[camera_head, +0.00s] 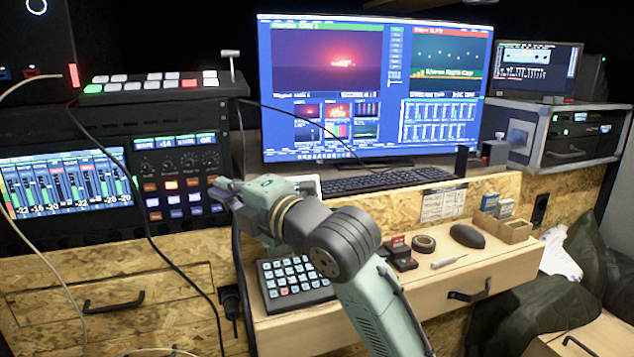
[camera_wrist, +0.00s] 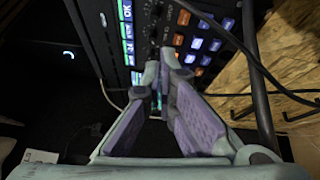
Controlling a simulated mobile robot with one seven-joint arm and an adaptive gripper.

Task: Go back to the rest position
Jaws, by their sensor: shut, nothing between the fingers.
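My gripper (camera_head: 222,190) is at the left of centre in the head view, at the end of my pale green arm. It is in front of the right edge of the audio mixer panel (camera_head: 177,165), near its lit buttons. In the wrist view my gripper (camera_wrist: 163,65) shows its two grey-purple fingers coming together toward the tips, with nothing held between them. The panel's orange and blue buttons (camera_wrist: 200,42) show just beyond the tips. I cannot tell whether the fingertips touch the panel.
A switcher (camera_head: 150,82) stands on top of the mixer rack. A large monitor (camera_head: 370,85) and keyboard (camera_head: 378,179) are behind my arm. A button pad (camera_head: 295,284), mouse (camera_head: 467,236) and tape roll (camera_head: 424,244) lie on the wooden desk. Cables (camera_head: 140,190) hang before the rack.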

